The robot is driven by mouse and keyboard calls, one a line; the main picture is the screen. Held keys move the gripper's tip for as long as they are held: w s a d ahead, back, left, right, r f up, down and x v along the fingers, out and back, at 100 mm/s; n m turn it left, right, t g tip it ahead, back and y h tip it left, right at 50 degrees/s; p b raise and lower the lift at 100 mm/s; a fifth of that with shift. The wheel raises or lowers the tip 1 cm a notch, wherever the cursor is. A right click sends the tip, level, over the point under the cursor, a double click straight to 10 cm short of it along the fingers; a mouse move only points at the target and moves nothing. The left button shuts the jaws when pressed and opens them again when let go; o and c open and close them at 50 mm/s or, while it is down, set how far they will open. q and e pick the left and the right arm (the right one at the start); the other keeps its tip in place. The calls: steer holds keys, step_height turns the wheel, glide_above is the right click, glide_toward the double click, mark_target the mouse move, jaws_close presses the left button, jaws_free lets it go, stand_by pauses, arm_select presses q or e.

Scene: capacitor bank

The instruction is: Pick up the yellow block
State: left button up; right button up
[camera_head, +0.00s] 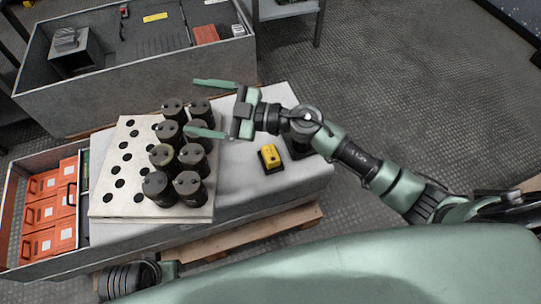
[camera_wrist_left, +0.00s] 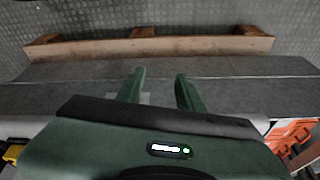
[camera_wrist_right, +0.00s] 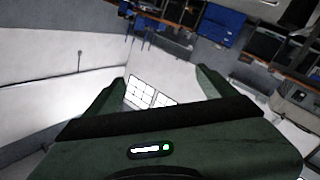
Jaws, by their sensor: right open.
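The yellow block (camera_head: 270,157) sits on a dark base on the pale table (camera_head: 240,190), right of the black capacitors. My right gripper (camera_head: 210,108) is open and empty. Its fingers point left above the capacitors, up and left of the block and apart from it. In the right wrist view the open fingers (camera_wrist_right: 160,88) face the room, and no block shows. My left gripper (camera_wrist_left: 160,90) is open and empty in the left wrist view. A yellow shape shows at that view's left edge; I cannot tell whether it is the block.
Several black capacitors (camera_head: 158,186) stand on a perforated pale board (camera_head: 109,205) left of the block. Orange boxes (camera_head: 40,215) lie in a bin at the far left. A grey crate (camera_head: 130,95) stands behind. The table around the block's front and left is clear.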

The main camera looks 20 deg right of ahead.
step_height(320, 180, down, 6)
steer(key=n+g+h, duration=0.2)
steer(key=g, duration=0.2)
steer(key=m+g+h, duration=0.1)
steer(key=g+h, duration=0.4)
steer(key=h, duration=0.4)
glide_above(273, 152)
steer(key=d, duration=0.2)
step_height(273, 152, down, 11)
step_height(273, 152, down, 3)
steer(key=shift+w+r+m+h+b, duration=0.1)
steer(key=shift+w+m+h+b, duration=0.05)
steer(key=shift+m+h+b, duration=0.2)
steer(key=shift+b+x, duration=0.8)
steer(key=shift+x, duration=1.9)
arm_select(q)
steer(key=v, duration=0.6)
steer(key=shift+r, duration=0.3)
arm_select(e)
steer(key=shift+a+r, duration=0.1)
steer(key=c, duration=1.6)
